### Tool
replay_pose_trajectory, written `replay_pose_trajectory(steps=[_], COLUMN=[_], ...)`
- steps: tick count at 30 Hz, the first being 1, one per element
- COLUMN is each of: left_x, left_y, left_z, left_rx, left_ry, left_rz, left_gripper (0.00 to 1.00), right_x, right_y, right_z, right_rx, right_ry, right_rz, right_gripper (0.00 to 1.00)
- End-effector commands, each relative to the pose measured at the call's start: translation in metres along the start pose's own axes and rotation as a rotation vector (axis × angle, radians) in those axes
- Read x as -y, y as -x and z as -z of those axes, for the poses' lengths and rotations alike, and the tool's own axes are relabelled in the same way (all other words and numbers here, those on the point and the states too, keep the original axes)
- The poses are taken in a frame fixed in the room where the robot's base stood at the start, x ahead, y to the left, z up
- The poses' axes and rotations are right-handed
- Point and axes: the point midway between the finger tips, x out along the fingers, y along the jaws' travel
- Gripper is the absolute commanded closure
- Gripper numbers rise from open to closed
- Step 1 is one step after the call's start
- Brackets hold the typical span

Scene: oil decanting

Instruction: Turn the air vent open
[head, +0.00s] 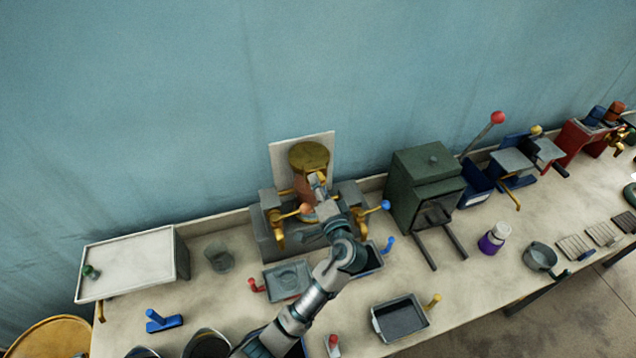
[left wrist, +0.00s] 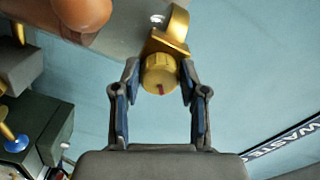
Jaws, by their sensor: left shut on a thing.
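The air vent shows in the left wrist view as a small ribbed brass knob (left wrist: 160,75) with a red mark on its face, below a curved brass fitting (left wrist: 177,25). My left gripper (left wrist: 158,85) has one finger on each side of the knob and is shut on it. In the head view my left gripper (head: 319,184) is at the middle of the decanting unit, below the round brass lid (head: 309,155). There my gripper and arm largely hide the knob. My right gripper is not in view.
A copper-coloured rounded part (left wrist: 82,12) is close to the gripper in the left wrist view. Taps with an orange handle (head: 305,209) and a blue handle (head: 385,205) flank the arm. A green box-shaped machine (head: 425,180) stands to the right. Trays (head: 287,281) sit in front.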

Motion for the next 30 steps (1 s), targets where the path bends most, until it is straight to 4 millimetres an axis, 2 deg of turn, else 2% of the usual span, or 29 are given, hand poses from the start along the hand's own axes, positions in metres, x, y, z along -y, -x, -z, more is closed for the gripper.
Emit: replay_pose_trajectory(steps=[15,21,30], left_x=[0.0011,0.0004,-0.0009], left_y=[0.0010,0.0010,0.0009], left_z=[0.0032,0.0030,0.0025], left_rx=[-0.008,-0.008,-0.007], left_ry=[-0.444,-0.555,-0.631], left_rz=[0.001,0.000,-0.003], left_gripper=[0.92,0.92,0.92], right_x=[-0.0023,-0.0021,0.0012], right_y=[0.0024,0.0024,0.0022], right_z=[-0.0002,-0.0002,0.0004], right_rx=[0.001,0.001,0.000], right_ry=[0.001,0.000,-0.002], right_rz=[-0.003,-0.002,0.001], right_gripper=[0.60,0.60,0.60])
